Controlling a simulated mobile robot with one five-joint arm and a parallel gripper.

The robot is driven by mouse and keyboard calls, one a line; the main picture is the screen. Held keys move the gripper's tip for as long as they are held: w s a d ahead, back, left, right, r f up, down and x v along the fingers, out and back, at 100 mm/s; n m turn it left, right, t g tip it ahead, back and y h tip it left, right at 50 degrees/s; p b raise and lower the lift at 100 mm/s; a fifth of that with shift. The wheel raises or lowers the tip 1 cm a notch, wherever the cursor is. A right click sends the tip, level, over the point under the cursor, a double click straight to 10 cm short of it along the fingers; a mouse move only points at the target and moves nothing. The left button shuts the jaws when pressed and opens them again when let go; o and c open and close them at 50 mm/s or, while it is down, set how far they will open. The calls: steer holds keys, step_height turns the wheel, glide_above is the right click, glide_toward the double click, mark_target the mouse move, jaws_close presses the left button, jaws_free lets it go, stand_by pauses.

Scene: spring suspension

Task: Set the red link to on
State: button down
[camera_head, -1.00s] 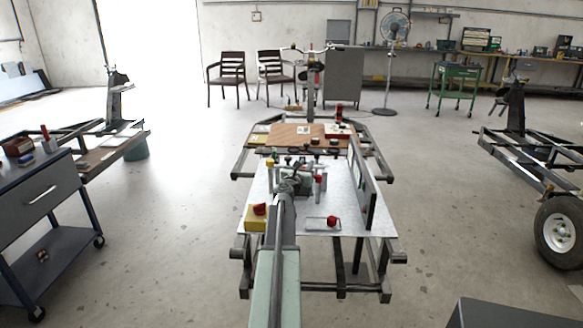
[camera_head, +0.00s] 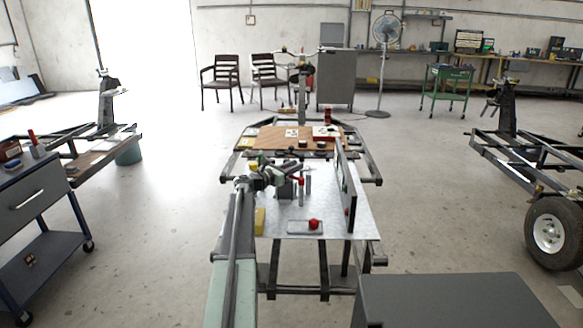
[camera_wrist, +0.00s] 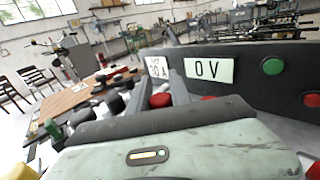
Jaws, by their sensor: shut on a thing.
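My gripper (camera_wrist: 158,84) reaches over a metal plate (camera_head: 340,222) on a frame. Its two grey fingers stand on either side of a red-topped piece (camera_wrist: 160,100), apparently the red link, and are shut on it. In the head view a red piece (camera_head: 297,180) shows at the far end of my arm, small and partly hidden by the wrist. Whether the link stands at on cannot be told. A dark upright panel (camera_wrist: 245,85) stands at the right, with a white label reading "0 V" (camera_wrist: 208,69), a green button (camera_wrist: 272,66) and a red one (camera_wrist: 312,99).
Several dark knobs (camera_wrist: 115,103) stand left of my fingers. A wooden board (camera_head: 270,138) lies beyond. A dark grey box (camera_head: 450,300) fills the lower right.

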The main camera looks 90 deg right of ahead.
steer(key=shift+w+d, duration=0.15)
steer(key=shift+d, duration=0.05)
steer(key=c, duration=1.2)
jaws_free()
steer(key=shift+s, duration=0.2)
steer(key=v, duration=0.7)
steer(key=shift+w+a, duration=0.3)
